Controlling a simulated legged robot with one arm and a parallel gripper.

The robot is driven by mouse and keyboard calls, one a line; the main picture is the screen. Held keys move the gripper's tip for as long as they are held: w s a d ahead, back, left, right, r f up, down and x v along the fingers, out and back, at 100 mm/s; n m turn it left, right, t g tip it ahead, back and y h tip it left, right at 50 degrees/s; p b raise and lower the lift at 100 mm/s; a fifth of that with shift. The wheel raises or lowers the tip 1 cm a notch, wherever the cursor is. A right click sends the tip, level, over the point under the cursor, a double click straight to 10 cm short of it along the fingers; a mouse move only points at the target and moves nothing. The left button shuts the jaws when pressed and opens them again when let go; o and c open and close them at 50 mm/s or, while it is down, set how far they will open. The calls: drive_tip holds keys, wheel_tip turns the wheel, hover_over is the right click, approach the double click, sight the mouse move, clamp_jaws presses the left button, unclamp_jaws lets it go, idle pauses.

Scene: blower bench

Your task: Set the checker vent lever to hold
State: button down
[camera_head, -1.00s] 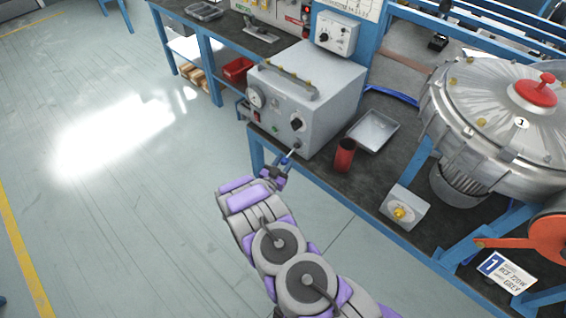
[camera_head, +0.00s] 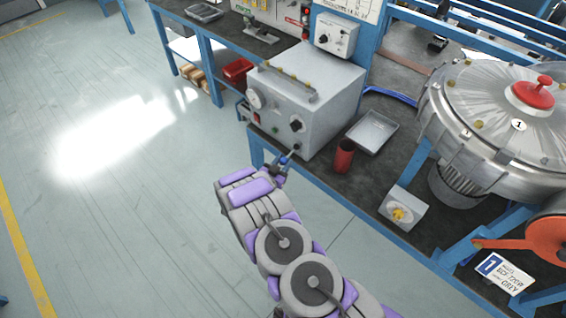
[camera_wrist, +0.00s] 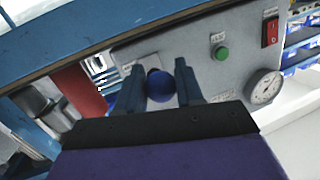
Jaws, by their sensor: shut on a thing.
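The checker (camera_head: 315,85) is a grey box with a handle on top, standing on the bench. Its front panel carries a gauge (camera_wrist: 263,88), a green button (camera_wrist: 221,53), a red switch (camera_wrist: 271,31) and a dark knob (camera_head: 296,125). The vent lever's blue ball end (camera_wrist: 160,86) sits between the two fingers of my gripper (camera_wrist: 160,82) in the wrist view. My gripper is shut on it, low at the panel's front. The lever's shaft and position labels are mostly hidden.
A red cup (camera_head: 343,156) and a metal tray (camera_head: 373,131) stand right of the checker. A small box with a yellow knob (camera_head: 398,212) and a large blower (camera_head: 505,125) are farther right. The blue bench edge (camera_wrist: 130,22) crosses close to my gripper. The floor at left is clear.

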sight(282, 160)
drive_tip(key=shift+a+r+g+p, duration=0.15)
drive_tip(key=shift+r+g+p, duration=0.4)
drive_tip(key=shift+r, duration=0.35)
wheel_tip(282, 160, up, 2)
drive_tip(key=m+g+y+p, duration=0.1)
drive_tip(key=g+y+p, duration=0.1)
drive_tip(key=g+p, duration=0.1)
drive_tip(key=shift+r, duration=0.2)
drive_tip(key=r+g+y+p, duration=0.1)
drive_tip(key=g+p, duration=0.1)
drive_tip(key=p, duration=0.2)
drive_tip(key=shift+w+r, duration=0.1)
drive_tip(key=shift+r, duration=0.15)
drive_tip(key=c, duration=0.8)
unclamp_jaws()
drive_tip(key=shift+f, duration=0.15)
